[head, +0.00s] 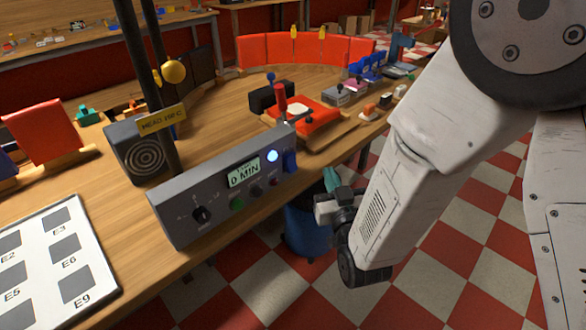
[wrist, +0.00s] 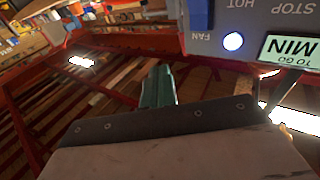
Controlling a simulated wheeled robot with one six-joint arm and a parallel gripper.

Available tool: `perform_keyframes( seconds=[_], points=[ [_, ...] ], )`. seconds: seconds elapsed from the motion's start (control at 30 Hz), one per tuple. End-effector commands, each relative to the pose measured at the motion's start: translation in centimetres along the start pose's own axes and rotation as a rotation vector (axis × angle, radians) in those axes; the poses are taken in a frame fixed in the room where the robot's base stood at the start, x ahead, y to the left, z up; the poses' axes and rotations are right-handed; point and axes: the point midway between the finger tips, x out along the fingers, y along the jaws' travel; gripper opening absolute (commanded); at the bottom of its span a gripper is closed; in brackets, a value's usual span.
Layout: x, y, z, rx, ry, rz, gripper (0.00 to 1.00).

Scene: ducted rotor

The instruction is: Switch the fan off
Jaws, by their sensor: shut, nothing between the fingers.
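The grey control box (head: 215,205) stands at the front edge of the wooden bench. Its blue fan switch (head: 289,160) is at the right end of the panel, beside a lit white-blue lamp (head: 272,156). In the wrist view the blue switch (wrist: 198,14) is at the top edge, partly cut off, next to the label FAN; its on or off position cannot be told. My gripper (head: 330,178) has teal fingers, is shut and empty, and is in front of and to the right of the box, apart from the switch. The fingers also show in the wrist view (wrist: 158,86).
The box display (head: 243,172) reads 0 MIN, with a black knob (head: 202,215), a green button (head: 237,203) and other controls. A blue bin (head: 308,232) stands on the floor below my gripper. A red tray (head: 308,118) is behind the box.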

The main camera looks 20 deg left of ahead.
Motion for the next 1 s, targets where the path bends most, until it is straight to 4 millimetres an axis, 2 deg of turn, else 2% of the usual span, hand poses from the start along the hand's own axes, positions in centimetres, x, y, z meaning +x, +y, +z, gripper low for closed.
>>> perform_keyframes(
  seconds=[0.53, 1.0],
  points=[
    [0.2, -0.7, 0.4, -0.003, 0.024, -0.005, 0.00],
    [4.5, -3.8, 3.4, -0.003, 0.024, -0.006, 0.00]
  ],
)
